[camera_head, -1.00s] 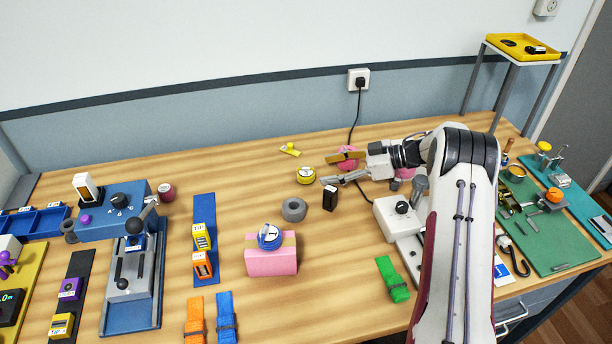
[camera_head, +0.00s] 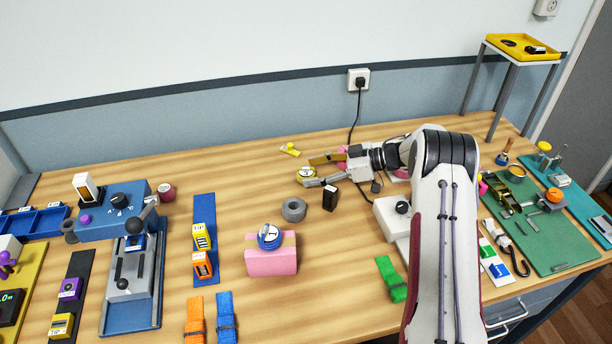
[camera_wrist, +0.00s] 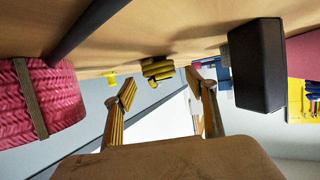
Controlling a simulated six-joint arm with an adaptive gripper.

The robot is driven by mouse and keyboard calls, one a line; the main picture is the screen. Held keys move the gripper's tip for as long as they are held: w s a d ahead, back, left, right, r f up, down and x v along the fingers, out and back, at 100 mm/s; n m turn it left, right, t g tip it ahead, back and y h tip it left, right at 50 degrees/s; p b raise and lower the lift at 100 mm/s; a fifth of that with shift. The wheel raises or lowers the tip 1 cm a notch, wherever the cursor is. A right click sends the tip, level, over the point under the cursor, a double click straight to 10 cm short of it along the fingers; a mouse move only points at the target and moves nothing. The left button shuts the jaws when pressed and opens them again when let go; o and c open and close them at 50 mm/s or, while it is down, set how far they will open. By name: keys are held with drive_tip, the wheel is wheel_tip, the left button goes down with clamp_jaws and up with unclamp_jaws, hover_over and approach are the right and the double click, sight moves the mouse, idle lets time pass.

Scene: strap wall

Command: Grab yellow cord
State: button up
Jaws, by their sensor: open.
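The yellow cord (camera_head: 304,173) is a small coil with a pale label on top, lying on the wooden table in the middle back. In the wrist view the coil (camera_wrist: 157,70) sits just beyond the fingertips, roughly between them. My gripper (camera_head: 309,171) is open and low over the table, reaching in from the right. Its fingertips are at the coil, one on the far side and one on the near side. In the wrist view my gripper (camera_wrist: 162,83) holds nothing. Whether the fingers touch the coil I cannot tell.
A dark block (camera_head: 330,197) stands close to the near finger, with a grey ring (camera_head: 293,209) beside it. A pink coil (camera_wrist: 40,100) is near the gripper. A small yellow piece (camera_head: 290,150) lies behind. A black cable (camera_head: 352,130) hangs from the wall socket. Table left of the cord is clear.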

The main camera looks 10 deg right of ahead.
sight(312, 172)
drive_tip(key=shift+w+a+f, duration=0.1)
drive_tip(key=shift+a+f, duration=0.05)
drive_tip(key=shift+a, duration=0.25)
drive_tip(key=c, duration=1.2)
drive_tip(key=shift+r, duration=5.05)
